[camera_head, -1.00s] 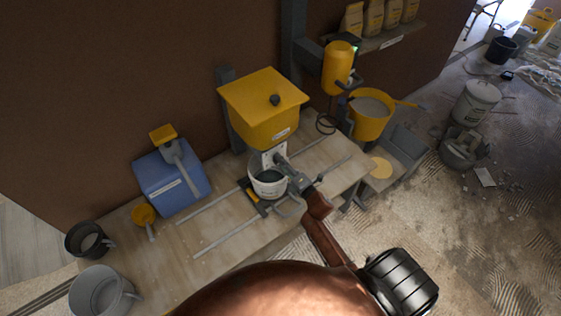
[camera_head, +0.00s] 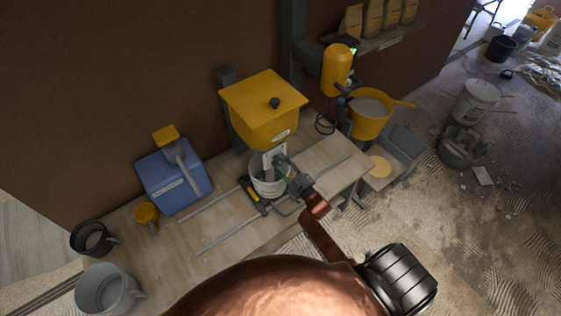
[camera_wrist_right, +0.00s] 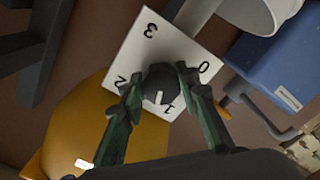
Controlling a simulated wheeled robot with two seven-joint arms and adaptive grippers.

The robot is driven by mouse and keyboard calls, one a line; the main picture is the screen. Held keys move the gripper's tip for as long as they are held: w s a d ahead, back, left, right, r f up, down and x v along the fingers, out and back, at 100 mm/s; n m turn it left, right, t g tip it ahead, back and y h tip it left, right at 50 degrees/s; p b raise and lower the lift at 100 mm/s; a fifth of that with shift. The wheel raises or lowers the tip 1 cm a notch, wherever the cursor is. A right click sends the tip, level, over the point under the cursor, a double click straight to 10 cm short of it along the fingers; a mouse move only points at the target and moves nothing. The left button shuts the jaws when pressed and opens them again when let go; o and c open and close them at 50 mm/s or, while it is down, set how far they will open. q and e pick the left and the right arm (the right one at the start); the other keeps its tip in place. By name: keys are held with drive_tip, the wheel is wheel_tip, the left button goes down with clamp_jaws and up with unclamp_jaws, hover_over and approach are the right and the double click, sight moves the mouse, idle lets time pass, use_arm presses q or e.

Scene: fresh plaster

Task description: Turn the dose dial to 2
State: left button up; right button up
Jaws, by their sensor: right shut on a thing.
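The dose dial is a dark round knob (camera_wrist_right: 159,80) with a white pointer mark, on a white plate (camera_wrist_right: 150,46) numbered 0, 1, 2 and 3. The pointer is close to 1, slightly toward the 2 side. My right gripper (camera_wrist_right: 155,82) is shut on the knob, one finger at each side. In the head view the plate (camera_head: 267,158) sits below the yellow hopper (camera_head: 262,112), and my right gripper (camera_head: 280,166) covers the knob. My left gripper is not in view.
A white bucket (camera_head: 266,189) stands below the dial on the bench (camera_head: 190,262). A yellow bucket (camera_head: 369,125) is at right. The bench front is mostly clear.

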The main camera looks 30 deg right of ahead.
drive_tip(key=m+p, duration=0.2)
drive_tip(key=m, duration=0.7)
drive_tip(key=shift+a+m+p, duration=0.1)
drive_tip(key=shift+m+p, duration=0.2)
drive_tip(key=shift+m, duration=0.1)
drive_tip(key=shift+s+f+m, duration=0.1)
drive_tip(key=shift+m, duration=1.5)
drive_tip(key=o, duration=1.2)
drive_tip(key=shift+c, duration=0.2)
drive_tip(key=shift+s, duration=0.1)
drive_tip(key=s, duration=1.1)
drive_tip(key=shift+s+d, duration=0.35)
drive_tip(key=shift+d, duration=0.05)
